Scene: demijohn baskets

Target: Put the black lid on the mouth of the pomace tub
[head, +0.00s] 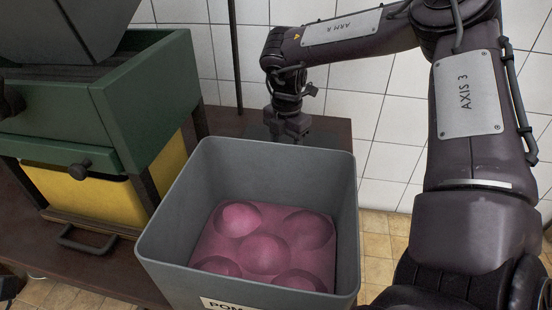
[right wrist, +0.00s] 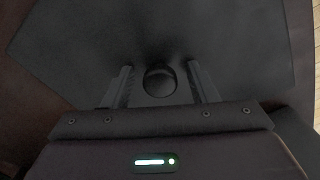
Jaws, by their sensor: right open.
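The pomace tub (head: 175,235) is a grey, square, open-topped tub in the middle of the head view, with pinkish-purple, lumpy pomace inside. The black lid (right wrist: 75,55) fills much of the right wrist view as a dark flat panel with a round knob (right wrist: 160,80). In the head view, only a dark strip of the lid (head: 252,131) shows behind the tub; the rest is hidden. My right gripper (right wrist: 161,84) is open, with one finger on each side of the knob and small gaps between. It also shows behind the tub's far rim (head: 287,132).
A green wooden machine (head: 150,95) with a yellow drawer-like front (head: 85,195) stands left of the tub on the dark brown table (head: 330,130). A white tiled wall is behind. Tiled floor shows right of the table.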

